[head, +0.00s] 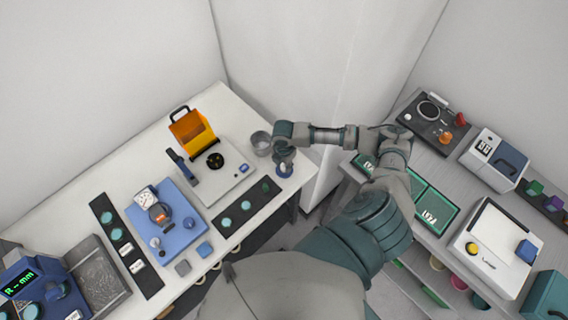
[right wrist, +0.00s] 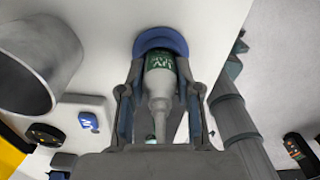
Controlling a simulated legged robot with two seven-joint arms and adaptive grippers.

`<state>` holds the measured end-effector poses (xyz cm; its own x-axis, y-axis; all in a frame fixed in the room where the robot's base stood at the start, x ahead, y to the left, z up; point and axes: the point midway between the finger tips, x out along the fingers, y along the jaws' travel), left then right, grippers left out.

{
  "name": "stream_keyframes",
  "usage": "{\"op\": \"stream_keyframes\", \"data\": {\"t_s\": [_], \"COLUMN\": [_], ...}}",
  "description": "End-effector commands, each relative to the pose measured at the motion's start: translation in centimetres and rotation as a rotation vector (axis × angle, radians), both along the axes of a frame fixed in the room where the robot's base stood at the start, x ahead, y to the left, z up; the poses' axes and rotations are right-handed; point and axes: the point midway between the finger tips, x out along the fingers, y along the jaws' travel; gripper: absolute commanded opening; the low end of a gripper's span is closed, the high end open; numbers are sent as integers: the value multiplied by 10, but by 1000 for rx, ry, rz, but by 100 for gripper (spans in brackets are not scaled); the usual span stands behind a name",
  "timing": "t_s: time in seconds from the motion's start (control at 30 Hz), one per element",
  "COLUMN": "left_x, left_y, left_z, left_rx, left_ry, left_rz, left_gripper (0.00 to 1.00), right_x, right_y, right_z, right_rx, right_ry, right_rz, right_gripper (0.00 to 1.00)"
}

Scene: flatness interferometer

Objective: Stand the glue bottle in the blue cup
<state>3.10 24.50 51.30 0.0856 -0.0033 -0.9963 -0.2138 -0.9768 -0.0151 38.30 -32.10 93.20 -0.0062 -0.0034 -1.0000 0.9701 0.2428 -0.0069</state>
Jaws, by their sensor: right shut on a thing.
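The glue bottle (right wrist: 160,80) is white with a dark green label and a narrow nozzle. My right gripper (head: 284,150) is shut on it, with a finger on each side, as the right wrist view (right wrist: 160,112) shows. The nozzle points back toward the wrist and the base points at the blue cup (right wrist: 160,40). In the head view the blue cup (head: 285,171) stands on the white table, directly under the gripper. The bottle's base is at the cup's mouth; I cannot tell how deep it sits. My left gripper is not in view.
A grey metal cylinder (head: 261,143) stands close left of the cup; it is large in the right wrist view (right wrist: 45,65). A grey instrument plate (head: 230,180) and a dark strip with round discs (head: 246,205) lie nearby. The white table's edge (head: 298,192) is close to the cup.

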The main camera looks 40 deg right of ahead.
Motion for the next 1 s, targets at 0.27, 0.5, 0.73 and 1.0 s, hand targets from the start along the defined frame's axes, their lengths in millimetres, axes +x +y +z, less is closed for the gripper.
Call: {"op": "stream_keyframes", "data": {"t_s": [0.27,0.5,0.73,1.0], "left_x": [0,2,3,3], "left_y": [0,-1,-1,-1], "left_z": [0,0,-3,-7], "left_rx": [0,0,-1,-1], "left_ry": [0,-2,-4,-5], "left_rz": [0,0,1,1], "left_gripper": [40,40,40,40], "right_x": [0,0,1,2], "right_y": [1,2,0,1], "right_z": [-1,1,29,89], "right_rx": [-1,-2,-1,1], "right_ry": [1,0,-4,-3], "right_rz": [0,0,0,-1], "right_gripper": [58,58,58,58]}}
